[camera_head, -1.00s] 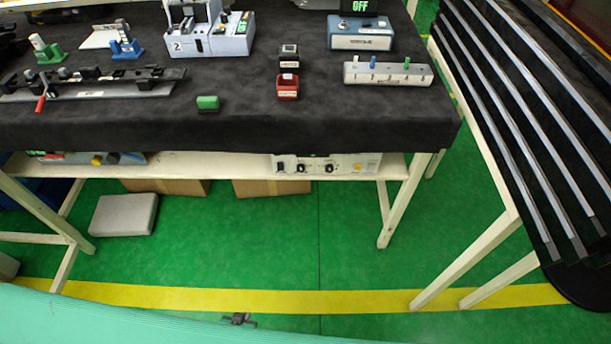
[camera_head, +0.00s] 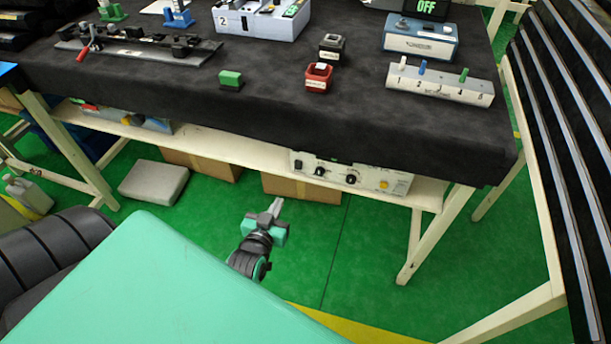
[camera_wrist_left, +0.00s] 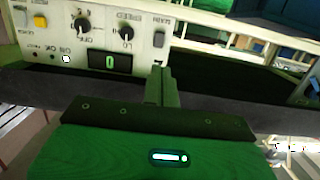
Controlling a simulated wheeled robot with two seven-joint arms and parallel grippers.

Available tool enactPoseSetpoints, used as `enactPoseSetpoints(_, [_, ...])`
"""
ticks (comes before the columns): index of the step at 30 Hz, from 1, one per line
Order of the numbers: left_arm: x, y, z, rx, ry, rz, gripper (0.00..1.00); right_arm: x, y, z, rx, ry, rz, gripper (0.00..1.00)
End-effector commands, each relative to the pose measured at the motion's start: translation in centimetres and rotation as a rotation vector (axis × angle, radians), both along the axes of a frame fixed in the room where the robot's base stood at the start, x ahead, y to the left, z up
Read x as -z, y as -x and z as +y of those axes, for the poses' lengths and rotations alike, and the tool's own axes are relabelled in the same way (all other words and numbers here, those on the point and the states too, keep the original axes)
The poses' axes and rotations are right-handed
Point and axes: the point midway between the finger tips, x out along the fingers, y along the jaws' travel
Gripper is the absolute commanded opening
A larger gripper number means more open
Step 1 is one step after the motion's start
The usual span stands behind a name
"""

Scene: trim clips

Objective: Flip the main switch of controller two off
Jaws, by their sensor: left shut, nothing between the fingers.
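A cream control unit (camera_head: 350,176) sits on the shelf under the table, with dark knobs and a yellow switch on its front. No controller number is clearly legible on this unit. My right gripper is not in view.
A box marked 2 (camera_head: 228,21) stands on the black-covered table (camera_head: 150,75). The shelf edge (camera_head: 235,152) and table legs bound the space. Cardboard boxes (camera_head: 302,188) stand below.

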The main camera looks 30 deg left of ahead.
Motion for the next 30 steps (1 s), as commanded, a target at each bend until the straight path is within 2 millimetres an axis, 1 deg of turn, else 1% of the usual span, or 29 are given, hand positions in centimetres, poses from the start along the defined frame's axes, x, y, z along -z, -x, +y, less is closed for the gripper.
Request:
enactPoseSetpoints(9, [0.0,-0.1,0.0,0.000,0.000,0.001,0.00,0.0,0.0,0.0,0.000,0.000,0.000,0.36])
enactPoseSetpoints(11, [0.1,-0.3,0.1,0.000,0.000,0.001,0.00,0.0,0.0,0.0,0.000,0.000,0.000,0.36])
enactPoseSetpoints(14, [0.2,-1.2,0.3,0.000,0.001,0.000,0.00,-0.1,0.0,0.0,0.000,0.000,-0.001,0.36])
enactPoseSetpoints(17, [0.4,-2.5,0.6,0.000,0.001,-0.001,0.00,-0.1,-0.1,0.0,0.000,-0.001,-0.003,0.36])
enactPoseSetpoints(30, [1.6,-9.9,2.4,0.001,0.001,0.000,0.00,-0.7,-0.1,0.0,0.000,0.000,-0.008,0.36])
